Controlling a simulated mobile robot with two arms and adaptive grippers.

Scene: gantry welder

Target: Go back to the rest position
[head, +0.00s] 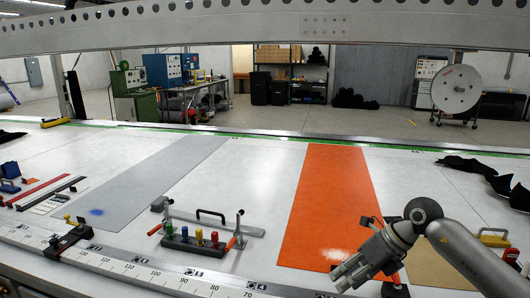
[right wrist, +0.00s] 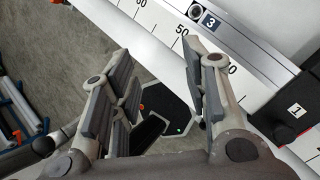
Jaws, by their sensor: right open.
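My right gripper (head: 345,275) reaches in from the lower right in the head view. It is over the near edge of the table, by the lower end of the orange strip (head: 330,200). In the right wrist view my right gripper (right wrist: 158,50) has its fingers spread apart with nothing between them. Below the fingers are the grey floor and a dark panel (right wrist: 150,132). The table's ruler rail (right wrist: 165,35) passes close beyond the fingertips. My left gripper is not in view.
A clamp fixture with coloured knobs (head: 200,237) stands left of the orange strip. A grey strip (head: 150,180) crosses the table. Black cloth pieces (head: 490,170) lie at the right. A long gantry beam (head: 250,28) spans the top. White table between the strips is mostly bare.

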